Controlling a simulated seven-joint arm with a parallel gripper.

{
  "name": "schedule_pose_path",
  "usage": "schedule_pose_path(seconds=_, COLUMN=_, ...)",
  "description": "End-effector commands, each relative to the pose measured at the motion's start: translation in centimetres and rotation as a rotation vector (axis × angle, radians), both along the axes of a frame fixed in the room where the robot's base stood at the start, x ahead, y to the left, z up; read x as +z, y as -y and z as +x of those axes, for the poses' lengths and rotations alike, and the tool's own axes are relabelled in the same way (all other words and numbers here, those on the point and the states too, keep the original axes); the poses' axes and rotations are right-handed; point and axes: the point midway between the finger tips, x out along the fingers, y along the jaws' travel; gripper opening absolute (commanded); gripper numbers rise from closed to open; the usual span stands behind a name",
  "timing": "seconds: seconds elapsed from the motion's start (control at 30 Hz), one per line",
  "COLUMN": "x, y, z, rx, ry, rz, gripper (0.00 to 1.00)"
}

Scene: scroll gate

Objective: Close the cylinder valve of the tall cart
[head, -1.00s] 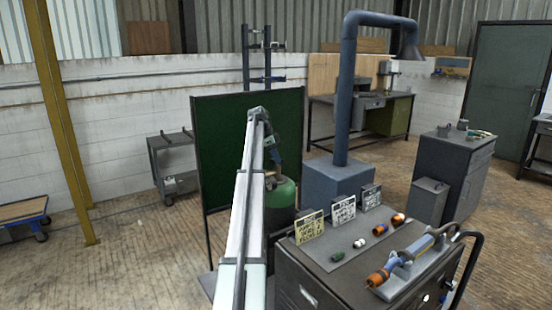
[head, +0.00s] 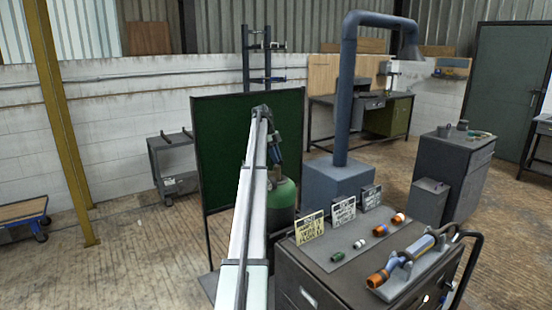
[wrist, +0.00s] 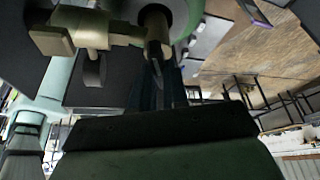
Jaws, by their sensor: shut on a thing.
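A green gas cylinder (head: 284,194) stands behind the near grey cabinet, in front of a dark green screen. My gripper (head: 277,161) is at the cylinder's top, pointing down, with my arm hiding the cylinder's left side. In the wrist view, a brass valve fitting (wrist: 72,33) lies at the top left, with a round valve knob (wrist: 156,24) at its right. My gripper's dark fingers (wrist: 157,62) meet at this knob and are shut on it. The valve is too small to make out in the head view. I cannot tell which cart the cylinder stands on.
The near grey cabinet (head: 310,262) carries three small signs (head: 343,211), several coloured fittings and a torch (head: 400,262). The green screen (head: 222,145) stands close behind my arm. A blue-grey fume duct (head: 345,100) rises at the right. Open floor lies left.

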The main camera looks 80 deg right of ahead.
Motion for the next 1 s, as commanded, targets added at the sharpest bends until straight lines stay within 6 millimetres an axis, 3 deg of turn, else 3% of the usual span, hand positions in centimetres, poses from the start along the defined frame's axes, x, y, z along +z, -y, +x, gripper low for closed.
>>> schedule_pose_path(seconds=0.5, x=-0.07, y=0.05, z=0.02, rx=-0.019, ry=0.001, rz=-0.002, gripper=0.0)
schedule_pose_path(seconds=0.53, x=-0.08, y=0.05, z=0.02, rx=-0.019, ry=0.001, rz=-0.002, gripper=0.15)
schedule_pose_path(seconds=0.77, x=-0.05, y=0.04, z=0.01, rx=-0.019, ry=0.0, rz=-0.002, gripper=0.37)
schedule_pose_path(seconds=1.0, x=-0.04, y=0.02, z=0.0, rx=-0.018, ry=0.001, rz=-0.001, gripper=0.4)
